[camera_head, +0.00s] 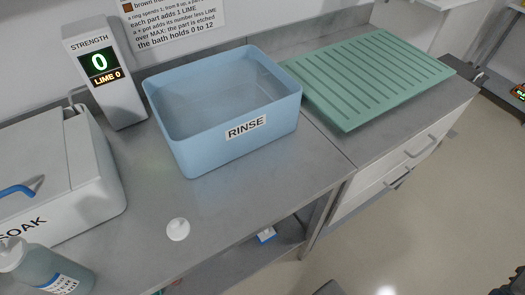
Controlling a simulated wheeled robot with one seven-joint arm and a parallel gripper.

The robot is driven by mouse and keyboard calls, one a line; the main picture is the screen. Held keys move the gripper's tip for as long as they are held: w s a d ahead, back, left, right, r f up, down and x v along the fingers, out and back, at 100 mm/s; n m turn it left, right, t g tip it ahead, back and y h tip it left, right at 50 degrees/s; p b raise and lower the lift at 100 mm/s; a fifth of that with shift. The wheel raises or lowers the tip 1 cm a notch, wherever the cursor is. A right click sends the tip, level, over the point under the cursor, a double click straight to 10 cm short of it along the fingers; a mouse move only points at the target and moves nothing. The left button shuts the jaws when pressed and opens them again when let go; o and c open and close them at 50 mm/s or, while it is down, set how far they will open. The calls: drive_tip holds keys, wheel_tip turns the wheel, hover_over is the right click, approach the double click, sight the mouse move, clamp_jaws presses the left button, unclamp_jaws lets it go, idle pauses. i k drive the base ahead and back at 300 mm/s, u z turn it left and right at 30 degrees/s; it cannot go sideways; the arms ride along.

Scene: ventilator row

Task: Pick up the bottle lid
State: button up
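A small white lid-like piece (178,229) with a raised knob lies on the grey metal counter, near its front edge and in front of the blue bin. It stands apart from other things. A translucent bottle (62,272) with a label and a white top (12,254) stands at the lower left, partly cut off by the picture's edge. My gripper is not in view.
A blue RINSE bin (207,153) stands behind the white piece. A white SOAK box (85,205) with a blue handle is at left. A STRENGTH display (101,66) reads 0, LIME 0. A green ribbed mat (345,122) lies at right. Bare counter (225,205) surrounds the piece.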

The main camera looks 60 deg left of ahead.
sight(178, 229)
drive_tip(key=i, duration=0.8)
drive_tip(key=u, duration=4)
drive_tip(key=i, duration=0.5)
drive_tip(key=u, duration=0.1)
